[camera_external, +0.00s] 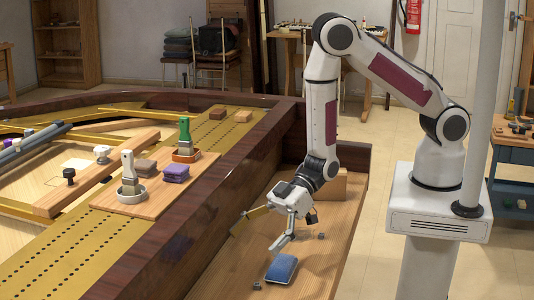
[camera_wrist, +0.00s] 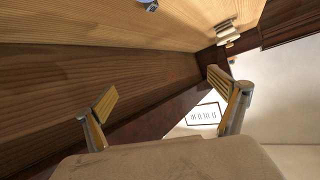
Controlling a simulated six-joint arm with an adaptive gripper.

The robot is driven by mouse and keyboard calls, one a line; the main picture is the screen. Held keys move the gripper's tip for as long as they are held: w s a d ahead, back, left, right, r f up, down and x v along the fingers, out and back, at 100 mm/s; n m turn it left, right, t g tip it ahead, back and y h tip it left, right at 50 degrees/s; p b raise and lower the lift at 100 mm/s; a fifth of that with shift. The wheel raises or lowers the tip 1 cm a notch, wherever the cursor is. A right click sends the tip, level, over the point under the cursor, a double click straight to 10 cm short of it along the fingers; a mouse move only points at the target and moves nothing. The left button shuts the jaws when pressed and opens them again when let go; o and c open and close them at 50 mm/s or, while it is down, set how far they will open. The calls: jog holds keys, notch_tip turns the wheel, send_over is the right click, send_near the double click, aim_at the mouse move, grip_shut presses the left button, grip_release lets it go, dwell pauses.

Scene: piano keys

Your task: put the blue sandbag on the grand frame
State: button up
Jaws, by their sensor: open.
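The blue sandbag (camera_external: 282,268) lies on the wooden shelf at the front of the piano, at the bottom of the external view. My gripper (camera_external: 258,238) is above and behind it, tilted, with its fingers spread and nothing between them. In the wrist view my gripper (camera_wrist: 162,82) also shows both fingers wide apart. A small blue thing (camera_wrist: 150,5) is cut off at the top edge there; I cannot tell if it is the sandbag. The gold grand frame (camera_external: 50,262), with rows of holes, lies inside the piano case to the left.
A dark glossy rim (camera_external: 185,225) stands between shelf and frame. Small grey pieces lie near the sandbag.

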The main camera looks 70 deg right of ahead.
jog(key=shift+s+a+f+m+t+h, duration=1)
jog(key=shift+s+a+m+t+h, duration=0.45)
jog(key=shift+s+m+t+h, duration=1.5)
jog(key=s+d+r+m+t+h, duration=0.3)
jog(key=s+d+m+h, duration=0.2)
jog(key=s+d, duration=0.35)
send_near(291, 265)
jog(key=shift+w+a, duration=0.1)
jog(key=shift+w, duration=1.1)
jog(key=shift+w, duration=0.15)
jog(key=shift+x, duration=1.2)
jog(key=shift+f, duration=0.1)
jog(key=shift+f+x, duration=0.15)
jog(key=shift+x, duration=1.1)
jog(key=shift+f+x, duration=0.15)
jog(key=shift+x, duration=1.15)
